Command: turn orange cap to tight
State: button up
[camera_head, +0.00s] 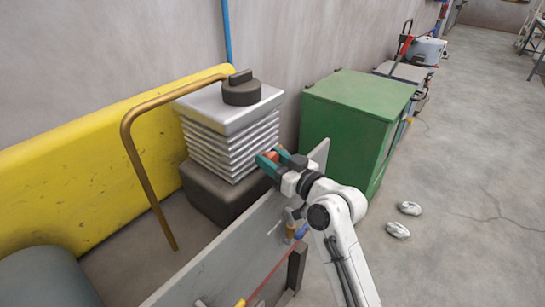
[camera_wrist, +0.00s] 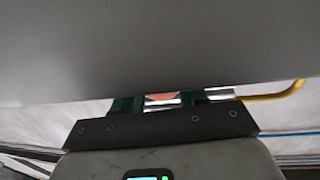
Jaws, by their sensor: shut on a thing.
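The orange cap (camera_head: 270,156) shows as a small orange-red patch between the teal fingers of my gripper (camera_head: 268,159), beside the stacked silver plates. My gripper is shut on the cap. In the wrist view the orange cap (camera_wrist: 160,97) shows between the two dark teal fingers of my gripper (camera_wrist: 168,101). A large grey surface hides the fingertips' far side and much of the cap there. I cannot tell from these frames how tight the cap sits.
A grey upright panel (camera_head: 228,262) stands beside my arm. The silver plate stack (camera_head: 225,112) carries a dark round knob (camera_head: 241,90). A bent brown pipe (camera_head: 140,160) is left of it. A green cabinet (camera_head: 345,125) stands behind my gripper. Open floor lies at right, with two pale lumps (camera_head: 398,230).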

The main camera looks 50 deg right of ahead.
jog(key=shift+d+r+m+p, duration=0.1)
jog(key=shift+r+m+p, duration=0.15)
jog(key=shift+m+p, duration=0.75)
jog(key=shift+s+f+m, duration=0.1)
jog(key=shift+f+m, duration=0.15)
jog(key=shift+m, duration=0.55)
jog(key=o, duration=1)
jog(key=shift+s+a+r+b, duration=0.1)
jog(key=shift+s+a+b, duration=0.15)
jog(key=shift+s, duration=1.55)
jog(key=shift+s+a+r+b, duration=0.15)
jog(key=shift+s+b, duration=0.15)
jog(key=shift+s, duration=1.45)
jog(key=shift+s+a+r+b, duration=0.15)
jog(key=shift+s+b, duration=0.15)
jog(key=shift+s, duration=1.5)
